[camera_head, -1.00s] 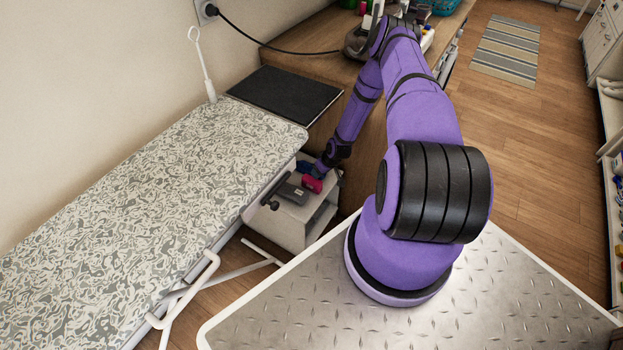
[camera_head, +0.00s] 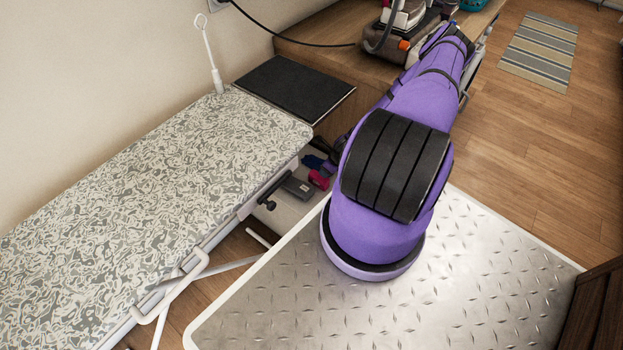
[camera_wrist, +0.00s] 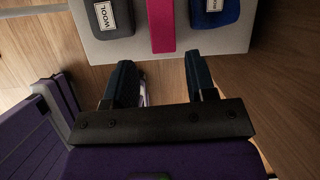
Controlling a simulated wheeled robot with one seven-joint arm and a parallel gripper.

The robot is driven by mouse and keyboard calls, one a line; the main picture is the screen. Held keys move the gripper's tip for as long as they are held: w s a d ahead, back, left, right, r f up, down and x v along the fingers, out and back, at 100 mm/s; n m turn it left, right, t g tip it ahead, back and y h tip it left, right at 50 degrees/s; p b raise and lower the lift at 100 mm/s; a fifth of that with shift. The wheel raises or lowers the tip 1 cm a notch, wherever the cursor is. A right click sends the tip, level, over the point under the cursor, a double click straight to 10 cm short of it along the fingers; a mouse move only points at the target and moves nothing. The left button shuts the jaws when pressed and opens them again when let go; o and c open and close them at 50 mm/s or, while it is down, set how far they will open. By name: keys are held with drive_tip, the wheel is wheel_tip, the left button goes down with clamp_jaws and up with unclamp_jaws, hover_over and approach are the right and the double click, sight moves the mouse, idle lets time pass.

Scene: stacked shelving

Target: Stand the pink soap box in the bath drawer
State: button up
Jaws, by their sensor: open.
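A pink box (camera_wrist: 162,25), matching the soap box in colour, lies on a light grey cabinet top (camera_wrist: 148,48) in the wrist view. In the head view, it is a small pink shape (camera_head: 318,180) just left of my arm. My gripper (camera_wrist: 161,76) is open and empty. Its two dark fingers point toward the cabinet edge, with the pink box ahead and roughly between their lines, apart from them. In the head view, my arm largely hides the gripper and the cabinet's right side. I cannot identify the bath drawer.
A grey box labelled WOOL (camera_wrist: 105,17) and a blue box (camera_wrist: 214,12) flank the pink one. A patterned ironing board (camera_head: 170,190) stands close on the left. A black mat (camera_head: 295,90) and a vacuum-like appliance (camera_head: 405,30) are behind. Open floor (camera_head: 535,150) lies right.

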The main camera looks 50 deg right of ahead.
sight(319, 177)
drive_tip(key=shift+m, duration=0.3)
drive_tip(key=shift+w+a+f, duration=0.1)
drive_tip(key=shift+w+f, duration=0.05)
drive_tip(key=shift+f, duration=0.2)
drive_tip(key=x, duration=1)
drive_tip(key=shift+w+d, duration=0.1)
drive_tip(key=shift+d, duration=0.15)
drive_tip(key=shift+c, duration=0.2)
drive_tip(key=c, duration=0.8)
drive_tip(key=shift+o, duration=0.2)
